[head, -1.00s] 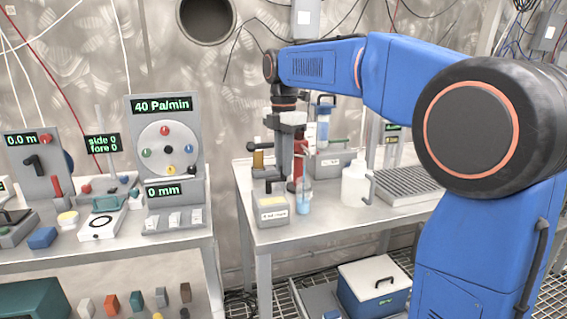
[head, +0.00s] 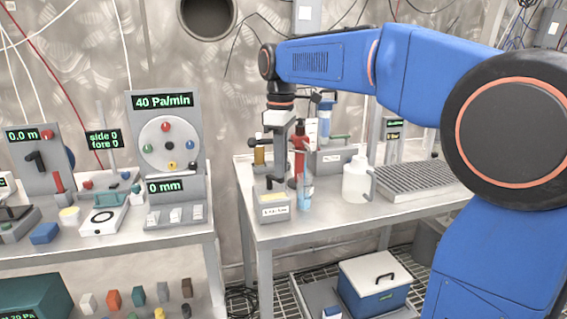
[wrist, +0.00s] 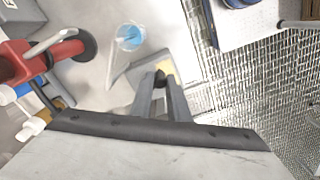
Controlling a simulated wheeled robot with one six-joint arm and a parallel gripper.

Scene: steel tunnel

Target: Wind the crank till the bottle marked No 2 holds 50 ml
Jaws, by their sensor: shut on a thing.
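My gripper (head: 271,180) points down over a small grey pump box (head: 274,211) with a pale label too small to read. In the wrist view my gripper (wrist: 160,82) is shut on a dark knob (wrist: 160,76), which looks like the crank's handle, above the box's yellowish top. A clear vessel with blue liquid (head: 305,194) stands upright just right of the box. It also shows in the wrist view as a round opening with blue inside (wrist: 130,37). I cannot read a No 2 mark or the liquid level. The crank's arm is mostly hidden.
A red stand (head: 298,150), a white jug (head: 356,180) and a ribbed tray (head: 415,180) share the steel table. A second bench on the left carries gauges (head: 168,145) and small blocks. A blue cool box (head: 375,285) stands below the table.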

